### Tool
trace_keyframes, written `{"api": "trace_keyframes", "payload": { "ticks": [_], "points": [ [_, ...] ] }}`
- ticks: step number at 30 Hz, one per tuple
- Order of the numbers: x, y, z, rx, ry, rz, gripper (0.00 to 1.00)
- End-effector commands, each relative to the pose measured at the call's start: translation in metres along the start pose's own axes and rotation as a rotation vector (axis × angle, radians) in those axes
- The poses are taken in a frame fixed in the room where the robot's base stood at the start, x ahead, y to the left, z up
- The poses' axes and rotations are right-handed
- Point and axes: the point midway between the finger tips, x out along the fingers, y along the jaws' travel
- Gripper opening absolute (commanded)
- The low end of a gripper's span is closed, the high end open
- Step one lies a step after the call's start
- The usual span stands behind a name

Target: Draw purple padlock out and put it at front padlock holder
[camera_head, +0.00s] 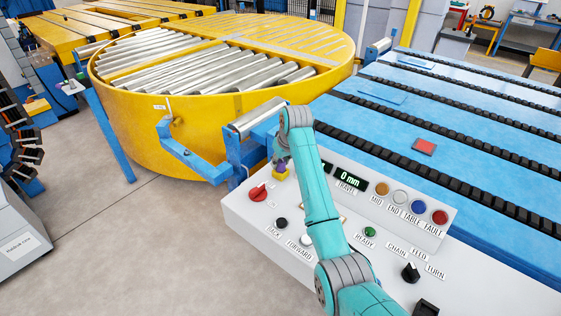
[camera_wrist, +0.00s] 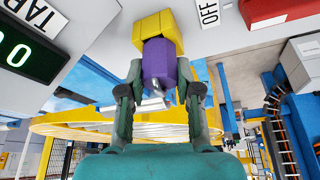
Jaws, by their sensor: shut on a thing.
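The purple padlock (camera_wrist: 158,62) is between the two fingers of my gripper (camera_wrist: 159,80), which is shut on it. Its top end meets a yellow block (camera_wrist: 157,24) on the pale control console. Whether it is still seated in that block I cannot tell. In the head view the purple padlock (camera_head: 282,166) is a small patch below my gripper (camera_head: 280,159), just above the yellow block (camera_head: 280,174) at the console's far left corner. My wrist partly hides it. I cannot tell which thing is the front padlock holder.
The yellow roller turntable (camera_head: 140,120) and a blue bracket (camera_head: 190,160) stand behind. A blue chain conveyor (camera_head: 450,125) lies right. Open floor (camera_head: 120,240) is at left.

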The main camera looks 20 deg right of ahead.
Motion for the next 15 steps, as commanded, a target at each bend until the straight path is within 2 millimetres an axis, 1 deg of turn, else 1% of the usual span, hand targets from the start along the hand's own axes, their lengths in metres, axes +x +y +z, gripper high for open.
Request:
{"api": "trace_keyframes", "payload": {
  "ticks": [15],
  "points": [
    [-0.0093, 0.0001, -0.0045, 0.000, 0.003, 0.001, 0.00]
  ]
}}
